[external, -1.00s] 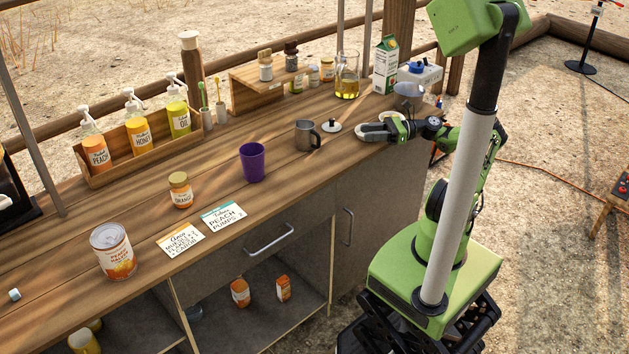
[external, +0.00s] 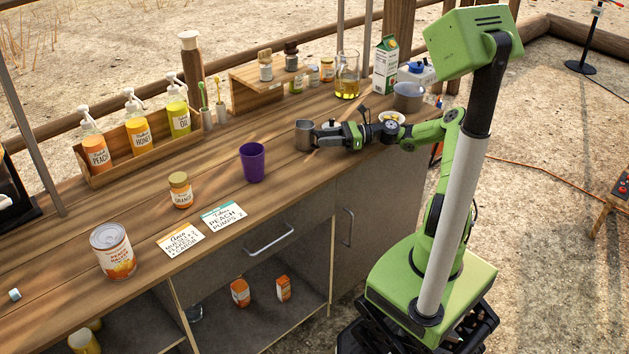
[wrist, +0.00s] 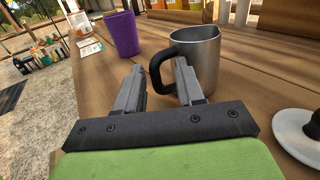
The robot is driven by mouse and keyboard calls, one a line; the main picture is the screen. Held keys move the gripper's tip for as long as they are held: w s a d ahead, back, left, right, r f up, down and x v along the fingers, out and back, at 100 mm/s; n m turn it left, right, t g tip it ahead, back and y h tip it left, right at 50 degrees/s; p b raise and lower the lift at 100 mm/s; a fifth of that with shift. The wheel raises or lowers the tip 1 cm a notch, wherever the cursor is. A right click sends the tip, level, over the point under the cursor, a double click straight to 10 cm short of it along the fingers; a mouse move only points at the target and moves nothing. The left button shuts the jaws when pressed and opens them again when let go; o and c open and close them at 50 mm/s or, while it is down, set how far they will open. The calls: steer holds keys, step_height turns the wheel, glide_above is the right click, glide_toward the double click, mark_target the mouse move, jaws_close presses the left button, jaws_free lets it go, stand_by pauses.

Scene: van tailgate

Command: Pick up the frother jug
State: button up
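The frother jug (external: 304,134) is a grey metal jug with a black handle, upright on the wooden counter. In the wrist view the jug (wrist: 203,62) stands just ahead, right of centre, with its handle toward me. My gripper (external: 325,136) is low over the counter, close to the jug's right side in the external view. In the wrist view my gripper (wrist: 158,82) is open, its two fingers apart. The handle shows in line with the gap, close to the right fingertip. I cannot tell whether they touch.
A purple cup (external: 252,162) stands left of the jug; it also shows in the wrist view (wrist: 124,34). A white round item with a dark knob (wrist: 301,132) lies close on the right. A glass beaker (external: 347,75) and a carton (external: 386,64) stand behind.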

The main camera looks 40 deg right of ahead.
jaws_close()
steer(key=shift+r, duration=0.1)
step_height(320, 180, up, 10)
steer(key=p, duration=0.4)
steer(key=shift+p, duration=0.3)
